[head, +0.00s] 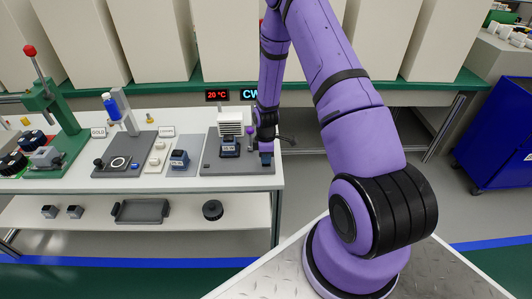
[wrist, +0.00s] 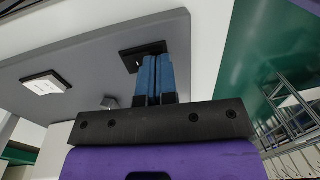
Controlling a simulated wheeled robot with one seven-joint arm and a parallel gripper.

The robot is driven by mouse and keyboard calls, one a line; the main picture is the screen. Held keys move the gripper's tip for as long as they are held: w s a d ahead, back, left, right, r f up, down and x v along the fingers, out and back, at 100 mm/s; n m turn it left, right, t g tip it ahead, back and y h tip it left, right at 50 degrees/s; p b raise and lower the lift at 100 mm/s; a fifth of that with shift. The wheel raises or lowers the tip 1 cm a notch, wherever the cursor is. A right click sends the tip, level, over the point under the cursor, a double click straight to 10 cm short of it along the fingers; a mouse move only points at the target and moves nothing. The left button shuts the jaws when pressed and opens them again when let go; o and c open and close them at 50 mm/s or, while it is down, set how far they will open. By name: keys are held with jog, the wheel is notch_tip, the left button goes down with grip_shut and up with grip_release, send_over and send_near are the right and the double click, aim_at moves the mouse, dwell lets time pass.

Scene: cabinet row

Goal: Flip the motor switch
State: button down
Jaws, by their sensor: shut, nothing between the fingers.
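The motor station is a dark grey board (head: 212,165) at the right end of the white bench, and its surface fills much of the wrist view (wrist: 100,52). A small black square plate, likely the switch (wrist: 130,52), is on that board in the wrist view. My gripper (head: 265,160) is over the board's right side, pointing down. In the wrist view its blue fingers (wrist: 154,68) are together, with nothing between them. The fingertips overlap the plate and partly hide it; whether they touch it I cannot tell. Its setting is not readable.
Behind are a "20 °C" display (head: 217,95) and a partly covered "CW" display (head: 249,95). Other stations fill the bench to the left. A blue cabinet (head: 495,130) stands far right.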

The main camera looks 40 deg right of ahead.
jog(key=shift+f, duration=0.1)
jog(key=shift+s+f, duration=0.1)
jog(key=shift+f, duration=0.1)
jog(key=shift+a, duration=0.1)
jog(key=shift+r, duration=0.1)
dwell(0.3)
jog(key=shift+w+d+r, duration=0.2)
jog(key=shift+w+d, duration=0.25)
jog(key=shift+w, duration=0.2)
jog(key=shift+r, duration=0.1)
jog(key=shift+r, duration=0.2)
notch_tip(320, 180, up, 13)
jog(key=s+a, duration=0.1)
jog(key=shift+s+r, duration=0.2)
